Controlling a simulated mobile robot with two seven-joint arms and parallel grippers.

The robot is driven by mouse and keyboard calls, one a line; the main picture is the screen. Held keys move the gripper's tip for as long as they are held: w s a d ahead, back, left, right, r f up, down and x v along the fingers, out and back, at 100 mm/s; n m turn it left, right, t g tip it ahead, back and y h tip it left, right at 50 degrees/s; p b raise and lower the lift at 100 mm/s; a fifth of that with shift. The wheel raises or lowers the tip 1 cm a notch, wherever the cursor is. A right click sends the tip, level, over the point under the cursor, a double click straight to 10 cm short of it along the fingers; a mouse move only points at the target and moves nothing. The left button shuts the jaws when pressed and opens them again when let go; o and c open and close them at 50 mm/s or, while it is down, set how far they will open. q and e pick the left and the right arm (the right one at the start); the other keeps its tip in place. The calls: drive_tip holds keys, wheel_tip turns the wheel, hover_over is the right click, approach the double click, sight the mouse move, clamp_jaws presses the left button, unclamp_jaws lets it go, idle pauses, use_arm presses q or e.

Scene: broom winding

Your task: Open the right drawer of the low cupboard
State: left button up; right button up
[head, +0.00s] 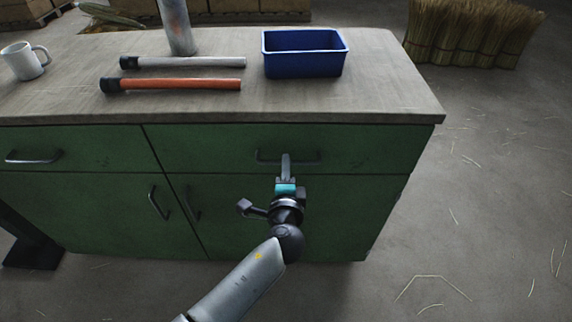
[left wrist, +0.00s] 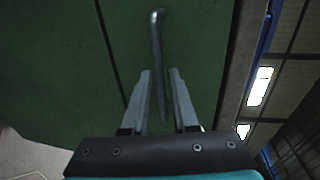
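The low green cupboard has a right drawer (head: 225,148), which is shut flush with its front. The drawer's dark bar handle (head: 308,157) is partly covered by my left gripper (head: 286,165). In the left wrist view the handle (left wrist: 157,50) runs in between the two fingers of my left gripper (left wrist: 162,85). The fingers are apart, with a gap showing beside the bar, so the gripper is open around the handle's near end. Whether either finger touches it is hard to tell. My right gripper is in neither view.
The worktop (head: 400,95) holds a blue bin (head: 304,65), a grey tube (head: 190,62), an orange tube (head: 180,84), a metal cylinder (head: 177,25) and a mug (head: 22,62). Door handles (head: 158,203) sit below. Broom bundles (head: 470,35) stand behind; the floor at right is mostly clear.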

use_arm(q)
drive_tip(key=shift+x, duration=1.25)
drive_tip(key=shift+c, duration=0.2)
clamp_jaws()
idle(0.4)
